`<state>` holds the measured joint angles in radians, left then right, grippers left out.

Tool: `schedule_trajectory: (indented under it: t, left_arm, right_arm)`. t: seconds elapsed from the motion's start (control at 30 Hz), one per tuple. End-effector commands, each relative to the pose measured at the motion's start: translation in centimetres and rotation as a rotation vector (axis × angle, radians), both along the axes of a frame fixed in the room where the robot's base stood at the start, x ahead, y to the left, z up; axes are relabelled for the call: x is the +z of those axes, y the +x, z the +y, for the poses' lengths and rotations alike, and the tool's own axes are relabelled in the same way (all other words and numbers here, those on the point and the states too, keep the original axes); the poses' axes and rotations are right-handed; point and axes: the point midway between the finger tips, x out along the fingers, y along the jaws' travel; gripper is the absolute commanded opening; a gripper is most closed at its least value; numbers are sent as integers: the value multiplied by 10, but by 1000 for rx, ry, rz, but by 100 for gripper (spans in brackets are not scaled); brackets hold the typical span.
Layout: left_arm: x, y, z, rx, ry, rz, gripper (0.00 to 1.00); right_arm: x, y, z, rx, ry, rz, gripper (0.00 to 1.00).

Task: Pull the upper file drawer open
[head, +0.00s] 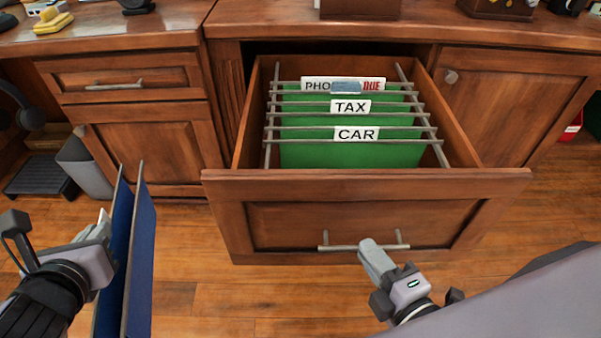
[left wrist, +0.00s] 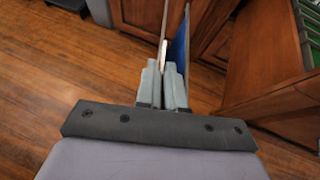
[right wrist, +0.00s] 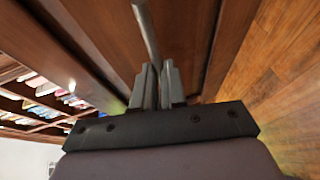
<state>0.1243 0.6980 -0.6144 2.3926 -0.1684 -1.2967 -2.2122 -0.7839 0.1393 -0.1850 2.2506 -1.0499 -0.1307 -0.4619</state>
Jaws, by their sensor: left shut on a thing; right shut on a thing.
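The upper file drawer (head: 365,185) stands pulled out of the wooden desk. Inside, green hanging folders (head: 350,155) on metal rails carry tabs reading TAX and CAR, and a rear one partly hidden. My right gripper (head: 368,248) is shut on the metal bar handle (head: 340,247) on the drawer front; the handle also shows between its fingers in the right wrist view (right wrist: 146,30). My left gripper (head: 106,222) is shut on a blue folder (head: 138,250), held upright left of the drawer. The folder's edge shows in the left wrist view (left wrist: 180,45).
A closed small drawer (head: 125,80) and cupboard door are at the left, another closed door (head: 510,100) at the right. A grey bin (head: 85,165) and a dark step-like item (head: 42,175) stand on the floor at the left. Wooden floor is clear before the drawer.

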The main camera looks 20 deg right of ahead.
Motion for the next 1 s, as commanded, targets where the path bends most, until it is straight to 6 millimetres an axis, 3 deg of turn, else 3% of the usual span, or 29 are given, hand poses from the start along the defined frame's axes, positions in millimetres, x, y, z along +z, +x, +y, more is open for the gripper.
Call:
schedule_trajectory:
  t: [0.13,0.23,0.67,1.0]
  left_arm:
    - [1,0,0,0,0,-1,0]
    - [1,0,0,0,0,-1,0]
    - [-1,0,0,0,0,-1,0]
    - [-10,0,0,0,0,-1,0]
  right_arm:
    - [0,0,-2,-5,-3,0,0]
    - [0,0,-1,-4,-2,0,37]
    - [0,-5,-1,-1,2,1,37]
    - [5,-40,-5,-5,3,4,37]
